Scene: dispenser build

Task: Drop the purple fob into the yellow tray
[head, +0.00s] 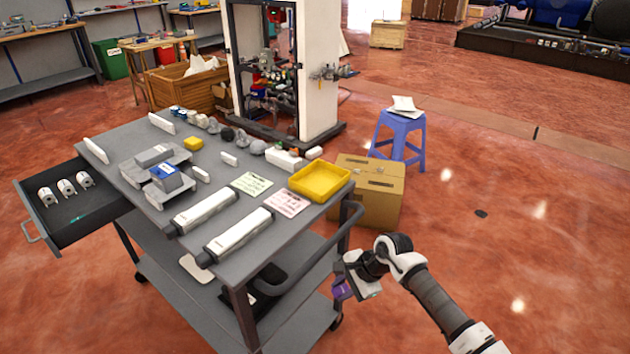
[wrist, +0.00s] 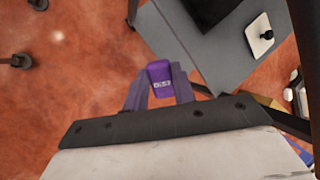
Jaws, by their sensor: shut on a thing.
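The purple fob (wrist: 160,82) is between the fingertips of my gripper (wrist: 160,90) in the wrist view, with a small light label on its face. My gripper is shut on it. In the head view my gripper (head: 343,287) is low at the right side of the cart, over the floor, with the purple fob (head: 340,291) at its tip. The yellow tray (head: 320,181) lies on the right end of the cart top, above and to the left of my gripper. It looks empty.
The grey cart (head: 140,140) has a handle (head: 325,240) at its right end, close to my gripper. Two long white units (head: 237,237), paper notes (head: 252,184) and small parts cover the top. A cardboard box (head: 370,190) and blue stool (head: 400,135) stand behind.

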